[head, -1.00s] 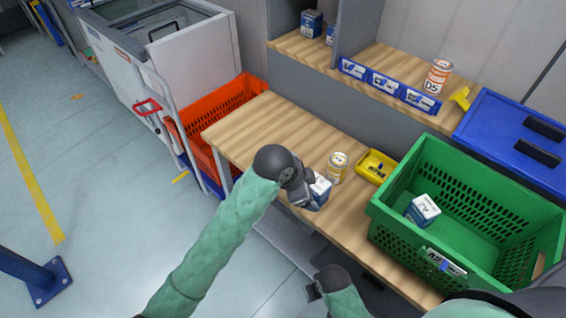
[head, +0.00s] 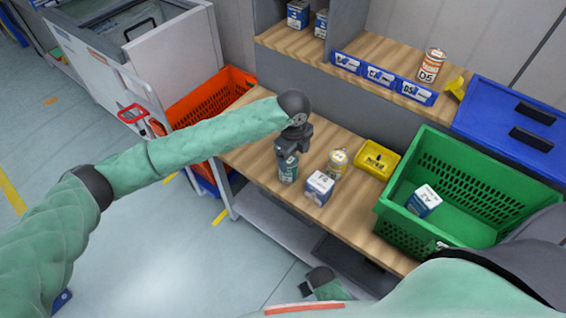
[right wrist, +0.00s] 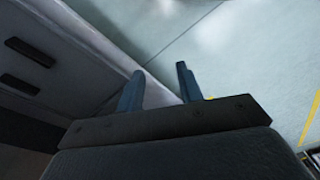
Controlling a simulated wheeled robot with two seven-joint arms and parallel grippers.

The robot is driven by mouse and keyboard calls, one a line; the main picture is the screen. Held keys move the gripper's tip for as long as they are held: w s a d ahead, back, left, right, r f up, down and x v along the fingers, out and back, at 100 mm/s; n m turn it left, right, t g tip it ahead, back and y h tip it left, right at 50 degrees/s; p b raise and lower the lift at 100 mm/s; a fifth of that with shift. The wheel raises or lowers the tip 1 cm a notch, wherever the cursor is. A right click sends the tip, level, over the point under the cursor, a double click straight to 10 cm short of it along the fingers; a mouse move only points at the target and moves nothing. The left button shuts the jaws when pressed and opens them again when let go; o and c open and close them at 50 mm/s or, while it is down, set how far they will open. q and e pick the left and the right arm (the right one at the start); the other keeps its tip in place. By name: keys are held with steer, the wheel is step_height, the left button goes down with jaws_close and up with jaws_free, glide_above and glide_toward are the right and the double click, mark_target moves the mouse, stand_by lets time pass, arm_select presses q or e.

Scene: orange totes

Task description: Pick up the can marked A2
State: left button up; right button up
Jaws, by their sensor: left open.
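My left gripper (head: 291,152) is open, pointing down directly over a teal can (head: 288,170) that stands on the wooden bench. The gripper hides the can's top; I cannot tell whether the fingers are around it. The can's marking is too small to read. To its right stand a white and blue box (head: 319,188) and a can with a yellow and white label (head: 337,163). My right gripper (right wrist: 160,90) has its fingers apart with nothing between them; in the head view it is low, in front of the bench (head: 318,282).
A green tote (head: 465,165) at the right holds a blue and white box marked A2 (head: 424,201). A yellow tray (head: 376,161) sits behind the cans. An orange tote (head: 190,108) is at the left. A can marked D5 (head: 431,65) stands on the upper shelf (head: 385,48).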

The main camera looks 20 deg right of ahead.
mark_target(289, 165)
arm_select(q)
steer(key=shift+w+a+f+m+y, duration=0.1)
steer(key=shift+w+a+m+y, duration=0.2)
steer(key=shift+w+a, duration=0.5)
steer(key=shift+w+d+f+p, duration=0.1)
steer(key=shift+f+p, duration=0.55)
steer(key=shift+f, duration=0.6)
step_height(289, 165, down, 4)
steer(key=shift+d+r+p, duration=0.15)
steer(key=shift+p, duration=0.95)
steer(key=shift+f, duration=0.65)
steer(key=c, duration=1.3)
arm_select(e)
step_height(289, 165, down, 10)
steer(key=s+d, duration=0.1)
steer(key=d, duration=0.1)
steer(key=shift+s+r+t, duration=0.2)
steer(key=shift+s+t, duration=0.1)
steer(key=shift+d, duration=0.15)
